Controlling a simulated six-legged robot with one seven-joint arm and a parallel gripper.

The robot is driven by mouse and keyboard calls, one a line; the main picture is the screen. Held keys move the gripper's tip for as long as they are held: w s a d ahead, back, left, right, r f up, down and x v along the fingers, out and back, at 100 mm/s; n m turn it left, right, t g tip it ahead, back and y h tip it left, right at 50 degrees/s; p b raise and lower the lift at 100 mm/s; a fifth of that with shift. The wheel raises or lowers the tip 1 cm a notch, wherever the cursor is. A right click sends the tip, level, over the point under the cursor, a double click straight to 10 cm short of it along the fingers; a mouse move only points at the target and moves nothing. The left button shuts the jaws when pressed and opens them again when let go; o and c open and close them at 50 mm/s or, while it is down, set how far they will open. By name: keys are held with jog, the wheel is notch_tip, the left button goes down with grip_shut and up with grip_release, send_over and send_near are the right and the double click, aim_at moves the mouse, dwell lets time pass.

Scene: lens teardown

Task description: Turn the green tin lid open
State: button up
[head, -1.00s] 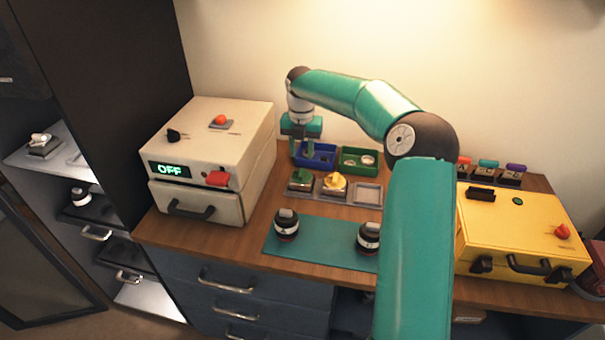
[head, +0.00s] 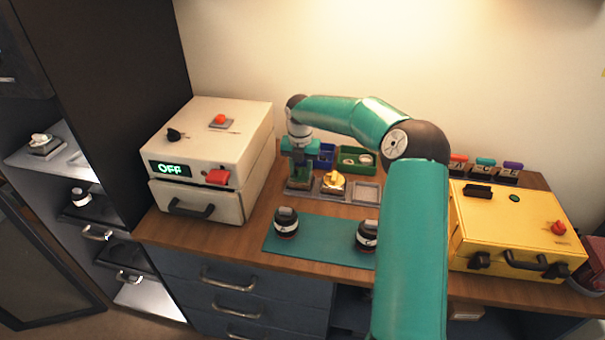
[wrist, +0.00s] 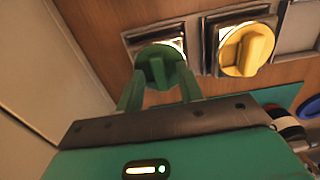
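The green tin lid (wrist: 157,68), a round cap with a raised ridge, sits on its square tin in the wrist view. My gripper (wrist: 160,85) has its two green fingers apart, one on each side of the lid's ridge. I see space between the fingers and the ridge; whether they touch the lid's rim cannot be told. In the head view my gripper (head: 299,176) is down over the tin and hides most of the lid.
A tin with a yellow lid (head: 334,180) stands close on the right, with an empty grey tray (head: 366,193) beyond it. Blue and green bins (head: 357,158) are behind. The white box (head: 212,150) is close on the left. Two black-and-white lenses stand on the teal mat (head: 322,240).

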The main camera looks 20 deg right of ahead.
aim_at(301, 171)
jog(key=shift+s+f, duration=0.15)
jog(key=shift+f, duration=0.75)
jog(key=shift+c, duration=0.9)
jog(key=n, duration=0.6)
jog(key=shift+o, duration=1.3)
jog(key=shift+w+d+r, duration=0.1)
jog(key=shift+w+r, duration=0.05)
jog(key=shift+r, duration=0.4)
jog(key=shift+w+r, duration=0.15)
jog(key=shift+r, duration=0.4)
jog(key=shift+s+r, duration=0.2)
jog(key=shift+r, duration=0.9)
jog(key=shift+w+r, duration=0.15)
jog(key=shift+r, duration=1.9)
